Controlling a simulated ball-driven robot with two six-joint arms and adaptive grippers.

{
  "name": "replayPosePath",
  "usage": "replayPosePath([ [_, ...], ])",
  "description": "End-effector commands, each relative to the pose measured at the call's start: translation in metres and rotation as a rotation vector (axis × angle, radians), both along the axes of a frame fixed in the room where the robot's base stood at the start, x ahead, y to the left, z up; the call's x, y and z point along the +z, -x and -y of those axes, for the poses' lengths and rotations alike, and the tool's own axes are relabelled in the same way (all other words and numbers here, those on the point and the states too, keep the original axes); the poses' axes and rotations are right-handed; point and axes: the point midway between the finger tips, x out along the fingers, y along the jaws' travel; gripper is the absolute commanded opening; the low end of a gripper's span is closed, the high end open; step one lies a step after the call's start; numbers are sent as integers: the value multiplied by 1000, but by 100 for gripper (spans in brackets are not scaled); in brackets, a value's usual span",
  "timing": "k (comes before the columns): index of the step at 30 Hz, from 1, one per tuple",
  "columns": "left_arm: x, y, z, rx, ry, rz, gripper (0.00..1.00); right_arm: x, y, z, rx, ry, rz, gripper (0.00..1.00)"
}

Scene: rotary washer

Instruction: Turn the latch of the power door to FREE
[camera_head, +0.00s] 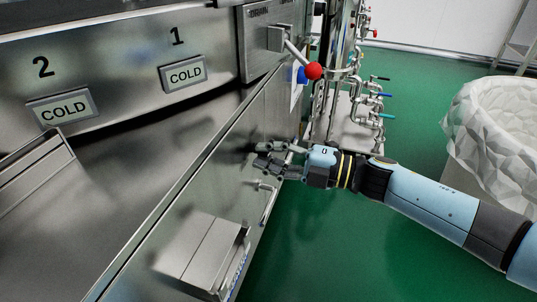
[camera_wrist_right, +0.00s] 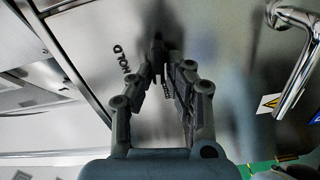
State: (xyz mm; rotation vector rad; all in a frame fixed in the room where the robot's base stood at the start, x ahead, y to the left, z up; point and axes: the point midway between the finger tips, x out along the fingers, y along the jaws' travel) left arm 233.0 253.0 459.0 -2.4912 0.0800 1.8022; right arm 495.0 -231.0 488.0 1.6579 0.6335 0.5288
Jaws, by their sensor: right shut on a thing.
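The power door (camera_head: 195,190) is a steel panel on the front of the machine. In the right wrist view the door face (camera_wrist_right: 95,50) carries the dark word HOLD (camera_wrist_right: 122,58) and a smaller marking, too small to read, between the fingers. My right gripper (camera_head: 263,155) reaches the door from the right. In the right wrist view its fingertips (camera_wrist_right: 160,62) close on the dark, small latch (camera_wrist_right: 157,46), whose exact angle is largely hidden by fingers and shadow. My left gripper does not show.
A bar handle (camera_head: 268,203) sits below the gripper and shows in the wrist view (camera_wrist_right: 300,60). A lever with a red ball (camera_head: 313,70) is above. Pipes with valves (camera_head: 365,95) stand behind; a white-lined bin (camera_head: 490,130) is right. Green floor (camera_head: 350,240) is open below the arm.

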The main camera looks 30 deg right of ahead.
Motion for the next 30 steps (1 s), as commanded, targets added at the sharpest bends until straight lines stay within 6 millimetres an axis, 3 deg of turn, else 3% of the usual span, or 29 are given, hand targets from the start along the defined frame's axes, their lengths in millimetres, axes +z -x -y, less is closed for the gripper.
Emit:
replayPosePath([
  [23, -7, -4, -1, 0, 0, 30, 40, 3, -3, 1, -4, 70, 72, 0],
  [24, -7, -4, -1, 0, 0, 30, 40, 3, -3, 1, -4, 70, 72, 20],
  [27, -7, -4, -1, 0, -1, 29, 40, 3, -2, 0, -3, 70, 71, 33],
  [30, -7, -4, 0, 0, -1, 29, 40, 2, -2, 0, -2, 70, 69, 35],
])
